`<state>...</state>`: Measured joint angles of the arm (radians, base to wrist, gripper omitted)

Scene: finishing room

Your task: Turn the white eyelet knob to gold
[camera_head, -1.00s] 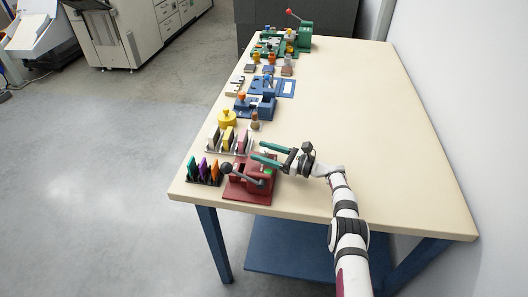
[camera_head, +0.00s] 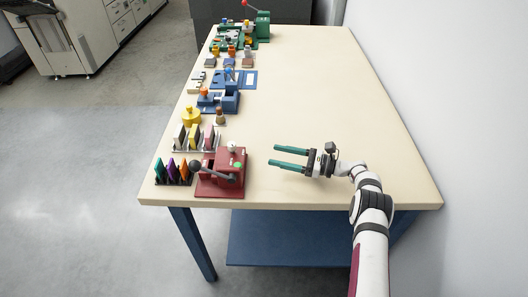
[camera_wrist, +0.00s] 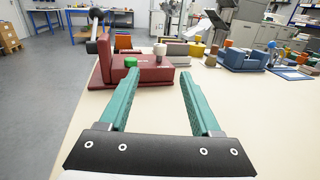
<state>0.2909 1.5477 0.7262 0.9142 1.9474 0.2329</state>
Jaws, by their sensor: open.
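The dark red press (camera_head: 220,180) stands at the near left corner of the table. A small white knob (camera_head: 232,147) sits on its top, and a green round part (camera_head: 238,165) is on its right side. I take the white one for the eyelet knob; no gold marking is readable. My gripper (camera_head: 274,156), with two teal fingers, is open and empty to the right of the press, apart from it. In the wrist view, the press (camera_wrist: 150,76) lies ahead of the open fingers (camera_wrist: 158,75), with the green part (camera_wrist: 131,62) and a pale knob (camera_wrist: 160,50) showing.
A black ball-ended lever (camera_head: 196,166) is on the press. A rack with coloured pieces (camera_head: 172,170) and a rack of pads (camera_head: 193,138) stand beside it. A blue press (camera_head: 222,102) is farther back. The table's middle and right (camera_head: 310,100) are clear.

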